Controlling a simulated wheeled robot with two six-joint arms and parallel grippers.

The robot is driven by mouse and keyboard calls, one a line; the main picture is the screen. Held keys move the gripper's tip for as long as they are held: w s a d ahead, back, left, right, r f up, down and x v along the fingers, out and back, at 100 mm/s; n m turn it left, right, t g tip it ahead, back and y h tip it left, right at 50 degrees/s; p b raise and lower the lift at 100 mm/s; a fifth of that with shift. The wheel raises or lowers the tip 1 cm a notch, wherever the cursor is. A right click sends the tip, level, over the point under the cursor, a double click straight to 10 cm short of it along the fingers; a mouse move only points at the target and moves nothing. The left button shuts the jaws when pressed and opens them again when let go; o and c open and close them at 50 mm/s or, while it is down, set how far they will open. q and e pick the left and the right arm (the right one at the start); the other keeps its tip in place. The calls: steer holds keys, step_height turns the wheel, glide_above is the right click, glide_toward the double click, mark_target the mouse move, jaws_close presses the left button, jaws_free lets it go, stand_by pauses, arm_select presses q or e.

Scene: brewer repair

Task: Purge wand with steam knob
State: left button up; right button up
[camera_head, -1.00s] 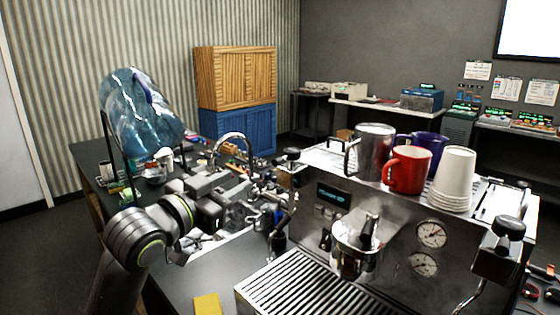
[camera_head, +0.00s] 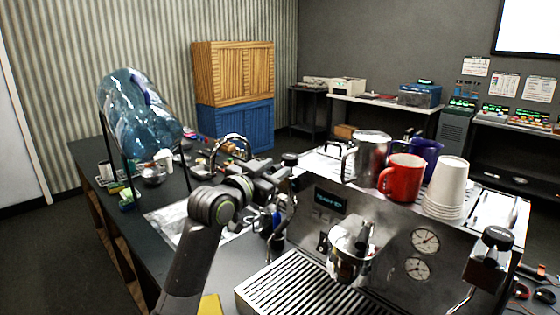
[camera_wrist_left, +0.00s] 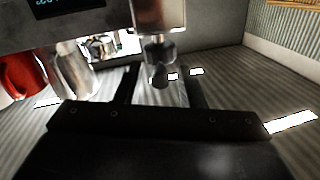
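The espresso machine (camera_head: 385,230) stands on the counter. A black steam knob (camera_head: 290,158) sits at its left end, with a steam wand (camera_head: 287,216) hanging below. Another black knob (camera_head: 497,237) is at its right end. My left gripper (camera_head: 281,174) is beside the left knob, close to the machine's left end. In the left wrist view the two fingers (camera_wrist_left: 161,88) are apart, and the dark knob (camera_wrist_left: 160,76) shows between their tips. I cannot tell whether they touch it. My right gripper is not in view.
A steel pitcher (camera_head: 370,157), a red mug (camera_head: 402,178), a purple mug (camera_head: 425,155) and stacked paper cups (camera_head: 447,187) stand on top of the machine. A portafilter (camera_head: 350,250) is above the drip tray (camera_head: 300,285).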

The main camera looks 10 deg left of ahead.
mark_target(278, 167)
arm_select(q)
steer(key=shift+p+x, duration=0.3)
steer(key=shift+x, duration=1.25)
